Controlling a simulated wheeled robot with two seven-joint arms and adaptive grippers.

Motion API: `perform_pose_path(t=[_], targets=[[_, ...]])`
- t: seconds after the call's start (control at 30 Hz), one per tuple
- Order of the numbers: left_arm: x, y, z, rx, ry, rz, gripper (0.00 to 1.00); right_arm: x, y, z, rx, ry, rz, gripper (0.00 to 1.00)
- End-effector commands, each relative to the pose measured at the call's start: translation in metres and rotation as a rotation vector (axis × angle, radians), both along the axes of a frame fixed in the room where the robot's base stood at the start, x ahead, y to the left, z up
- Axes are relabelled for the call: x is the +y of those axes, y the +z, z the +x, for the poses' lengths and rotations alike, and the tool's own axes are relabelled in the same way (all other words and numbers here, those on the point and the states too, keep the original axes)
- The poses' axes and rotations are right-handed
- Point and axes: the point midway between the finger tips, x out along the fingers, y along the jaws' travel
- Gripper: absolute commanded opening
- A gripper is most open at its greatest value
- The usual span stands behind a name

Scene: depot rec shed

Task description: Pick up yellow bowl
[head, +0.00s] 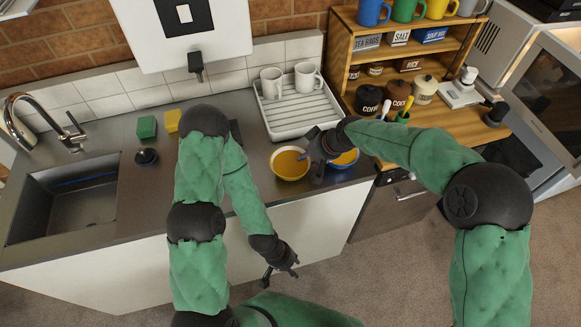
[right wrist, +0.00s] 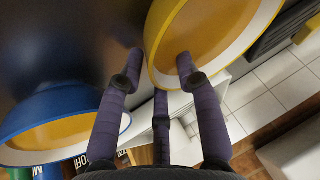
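The yellow bowl (head: 290,166), pale-rimmed with an orange-yellow inside, stands on the grey counter near its front edge. My right gripper (head: 314,160) is at the bowl's right side. In the right wrist view the bowl (right wrist: 222,40) fills the top, and my right gripper (right wrist: 160,64) has its fingers apart. One finger is over the bowl's inside and another is outside its rim; I cannot tell whether they touch it. My left gripper (head: 280,275) is open and empty, low in front of the counter.
A blue bowl (head: 347,158) with an orange inside stands close right of my right gripper; it also shows in the right wrist view (right wrist: 60,108). A white drying rack (head: 300,112) with cups is behind. A sink (head: 70,205) is left, wooden shelves (head: 440,90) right.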

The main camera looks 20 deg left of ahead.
Motion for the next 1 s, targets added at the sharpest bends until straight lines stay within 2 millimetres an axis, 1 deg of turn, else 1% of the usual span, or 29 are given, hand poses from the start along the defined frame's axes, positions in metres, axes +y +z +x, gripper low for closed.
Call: perform_pose_path(t=[0.17, 0.2, 0.27, 0.3, 0.77, 0.87, 0.97, 1.0], targets=[[0.0, 0.001, 0.0, 0.0, 0.0, 0.0, 0.4, 0.0, 0.001, 0.0, 0.0, 0.0, 0.0, 0.34], [0.0, 0.001, 0.0, 0.0, 0.0, 0.0, 0.4, 0.0, 0.001, 0.0, 0.0, 0.0, 0.0, 0.23], [0.0, 0.001, 0.0, 0.0, 0.0, 0.0, 0.4, 0.0, 0.001, 0.0, 0.0, 0.0, 0.0, 0.06], [0.0, 0.001, 0.0, 0.0, 0.0, 0.0, 0.4, 0.0, 0.001, 0.0, 0.0, 0.0, 0.0, 0.0], [0.0, 0.002, 0.0, 0.0, 0.0, 0.0, 0.4, 0.0, 0.005, 0.001, -0.003, -0.001, 0.001, 0.0], [0.0, 0.004, 0.0, 0.0, 0.0, 0.0, 0.4, 0.0, 0.014, 0.001, -0.004, -0.001, 0.002, 0.0], [0.0, 0.009, 0.0, 0.0, 0.0, 0.0, 0.4, 0.0, 0.031, 0.002, -0.006, -0.002, 0.005, 0.0], [0.0, 0.011, 0.0, 0.0, 0.0, 0.0, 0.4, 0.0, 0.04, 0.002, -0.007, -0.002, 0.004, 0.0]])
